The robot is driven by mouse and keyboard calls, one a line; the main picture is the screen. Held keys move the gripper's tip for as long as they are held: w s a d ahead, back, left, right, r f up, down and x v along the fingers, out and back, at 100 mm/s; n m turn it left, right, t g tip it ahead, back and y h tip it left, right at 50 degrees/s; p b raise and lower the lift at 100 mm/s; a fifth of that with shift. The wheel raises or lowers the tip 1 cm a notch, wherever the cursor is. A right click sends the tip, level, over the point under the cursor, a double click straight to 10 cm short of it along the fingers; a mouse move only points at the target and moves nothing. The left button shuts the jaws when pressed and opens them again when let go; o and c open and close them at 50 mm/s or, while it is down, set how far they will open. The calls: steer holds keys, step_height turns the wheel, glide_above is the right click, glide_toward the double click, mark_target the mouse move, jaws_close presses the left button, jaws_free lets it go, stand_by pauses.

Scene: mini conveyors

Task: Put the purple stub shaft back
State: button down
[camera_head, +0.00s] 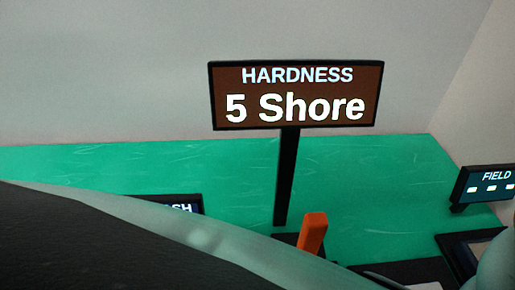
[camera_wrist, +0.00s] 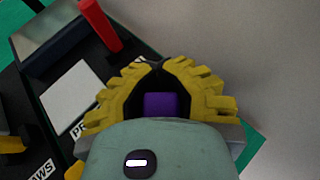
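The purple stub shaft (camera_wrist: 160,104) shows in the wrist view as a small purple block between the fingers of my gripper (camera_wrist: 157,68). The yellow toothed fingers curve around it and come together at their tips. The gripper looks shut on it. The grey-green gripper body hides the shaft's lower part, so its full length does not show. The head view shows neither the shaft nor the gripper; my arm covers its lower left. No empty place for the shaft can be made out.
A HARDNESS sign (camera_head: 296,95) stands on a black post over the green tabletop (camera_head: 390,165). An orange upright piece (camera_head: 313,232) stands below it. A FIELD display (camera_head: 487,186) is at right. The wrist view shows a red rod (camera_wrist: 100,25) and white plate (camera_wrist: 71,98) on a black fixture.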

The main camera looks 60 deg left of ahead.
steer(key=c, duration=1.1)
jaws_free()
steer(key=shift+f, duration=0.1)
steer(key=shift+c, duration=0.2)
steer(key=shift+r+p, duration=0.25)
steer(key=shift+p, duration=0.05)
steer(key=shift+s+d, duration=0.15)
steer(key=shift+s, duration=0.15)
steer(key=b+v, duration=0.2)
steer(key=v, duration=0.8)
steer(key=shift+w, duration=0.1)
steer(key=shift+v, duration=0.8)
